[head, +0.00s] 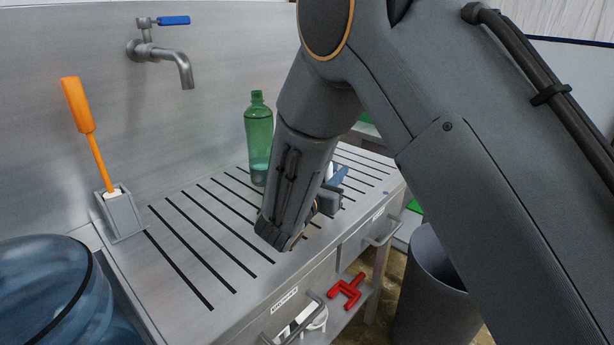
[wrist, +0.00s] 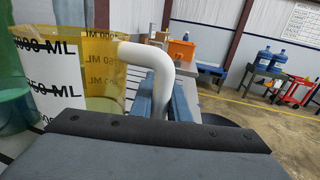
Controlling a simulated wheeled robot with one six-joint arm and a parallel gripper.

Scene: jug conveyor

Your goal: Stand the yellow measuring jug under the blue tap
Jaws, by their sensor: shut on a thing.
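The yellow measuring jug (wrist: 104,72) is see-through, with ML marks on a white panel and a white handle (wrist: 150,56). It fills the left of the wrist view; in the head view my arm hides nearly all of it. My gripper (wrist: 164,100) has its blue jaws shut on the handle; its blue tip also shows in the head view (head: 337,180), low over the right part of the slotted metal counter (head: 190,215). The jug looks upright; I cannot tell whether its base touches the counter. The blue tap (head: 172,54), a metal spout with a blue lever, is on the back wall at left.
A green bottle (head: 258,140) stands on the counter between the tap and my gripper. An orange-handled brush (head: 86,120) stands in a grey holder (head: 120,213) at left. A big blue water bottle (head: 45,290) is at front left. The counter below the tap is clear.

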